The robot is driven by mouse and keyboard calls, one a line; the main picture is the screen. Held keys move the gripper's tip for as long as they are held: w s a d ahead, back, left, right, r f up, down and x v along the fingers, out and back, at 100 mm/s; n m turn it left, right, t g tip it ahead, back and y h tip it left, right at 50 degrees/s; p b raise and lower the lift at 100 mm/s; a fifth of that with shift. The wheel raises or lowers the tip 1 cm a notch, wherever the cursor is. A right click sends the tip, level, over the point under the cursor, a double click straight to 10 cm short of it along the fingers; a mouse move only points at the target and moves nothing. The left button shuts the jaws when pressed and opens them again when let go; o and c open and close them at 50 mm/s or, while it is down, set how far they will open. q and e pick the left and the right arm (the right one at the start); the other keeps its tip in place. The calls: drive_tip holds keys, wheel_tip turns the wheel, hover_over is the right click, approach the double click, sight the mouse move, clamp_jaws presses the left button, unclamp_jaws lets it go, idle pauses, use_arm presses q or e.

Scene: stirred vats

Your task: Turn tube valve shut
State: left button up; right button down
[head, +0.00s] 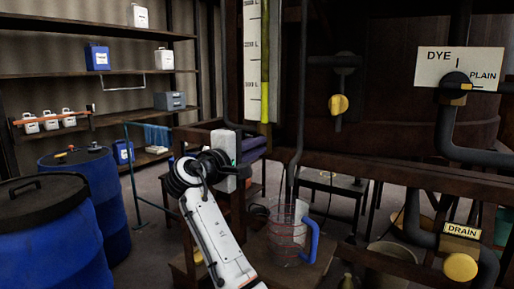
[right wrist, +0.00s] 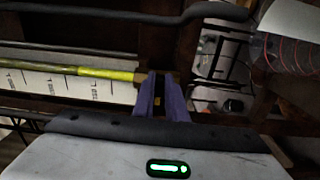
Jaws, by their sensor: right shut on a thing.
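The sight tube (head: 265,60), with yellow liquid in it, runs upright beside a white scale board (head: 252,75). It also shows lying across the right wrist view (right wrist: 105,73), its end close to my fingers. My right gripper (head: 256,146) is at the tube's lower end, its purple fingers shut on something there. My left gripper is not in view.
A clear jug (head: 285,232) with a blue handle stands below, right of my arm. A yellow knob (head: 338,104), a dye/plain selector (head: 457,85) and a yellow drain knob (head: 460,267) are on the right. Blue drums (head: 45,240) stand left. Dark frame bars surround the tube.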

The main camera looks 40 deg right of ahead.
drive_tip(key=c, duration=1.8)
unclamp_jaws()
drive_tip(key=shift+a, duration=0.1)
drive_tip(key=v, duration=1)
drive_tip(key=shift+b, duration=0.45)
drive_tip(key=shift+f, duration=0.1)
drive_tip(key=shift+s, duration=0.1)
